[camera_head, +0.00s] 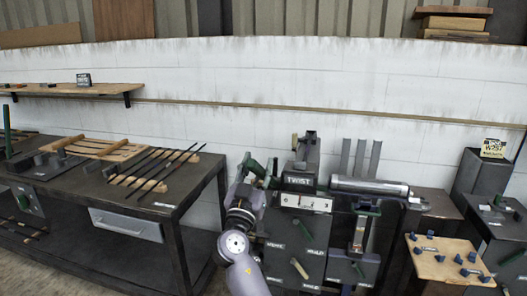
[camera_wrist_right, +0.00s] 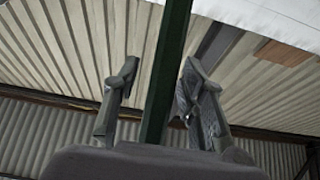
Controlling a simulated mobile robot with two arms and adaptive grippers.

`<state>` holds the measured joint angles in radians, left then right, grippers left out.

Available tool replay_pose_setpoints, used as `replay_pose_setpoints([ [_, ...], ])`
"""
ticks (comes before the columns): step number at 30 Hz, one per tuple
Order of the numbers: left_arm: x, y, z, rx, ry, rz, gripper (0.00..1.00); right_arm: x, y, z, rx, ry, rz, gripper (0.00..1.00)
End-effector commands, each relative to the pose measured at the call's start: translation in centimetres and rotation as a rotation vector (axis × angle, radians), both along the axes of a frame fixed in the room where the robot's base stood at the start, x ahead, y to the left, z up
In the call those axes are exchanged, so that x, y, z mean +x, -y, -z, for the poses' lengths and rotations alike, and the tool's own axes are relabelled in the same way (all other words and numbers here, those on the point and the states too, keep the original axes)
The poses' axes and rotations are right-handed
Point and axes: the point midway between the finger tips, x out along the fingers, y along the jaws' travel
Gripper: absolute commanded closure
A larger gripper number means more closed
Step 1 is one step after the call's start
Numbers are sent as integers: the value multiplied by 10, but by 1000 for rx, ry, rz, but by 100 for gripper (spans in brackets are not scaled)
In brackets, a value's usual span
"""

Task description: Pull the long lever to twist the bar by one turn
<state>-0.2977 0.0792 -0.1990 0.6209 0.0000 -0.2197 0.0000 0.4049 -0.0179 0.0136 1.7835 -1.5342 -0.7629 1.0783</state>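The twist machine (camera_head: 305,228) stands right of centre in the head view, with a "TWIST" label (camera_head: 299,180) above a white number strip (camera_head: 305,203). A dark green lever (camera_wrist_right: 168,60) runs upright between the fingers of my right gripper (camera_wrist_right: 158,82) in the right wrist view. The fingers are apart on either side of it, with a visible gap on the left; contact on the right is unclear. In the head view my right gripper (camera_head: 258,178) is at the machine's left side, small and partly hidden among green and grey parts. My left gripper is out of view.
A dark workbench (camera_head: 178,203) with several thin rods (camera_head: 160,168) stands to the left. A thick grey cylinder (camera_head: 368,187) extends right of the machine. A wooden board with blue pieces (camera_head: 447,262) is at the lower right. A wall shelf (camera_head: 60,90) hangs at left.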

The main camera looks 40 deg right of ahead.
Motion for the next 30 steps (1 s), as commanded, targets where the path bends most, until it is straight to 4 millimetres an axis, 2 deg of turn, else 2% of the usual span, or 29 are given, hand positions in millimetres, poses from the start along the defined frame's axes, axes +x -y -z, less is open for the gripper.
replay_pose_setpoints([
  [12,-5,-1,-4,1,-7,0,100,0,-2,-2,-1,-1,0,62],
  [30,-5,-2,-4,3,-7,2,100,0,-2,-2,-1,-1,0,100],
])
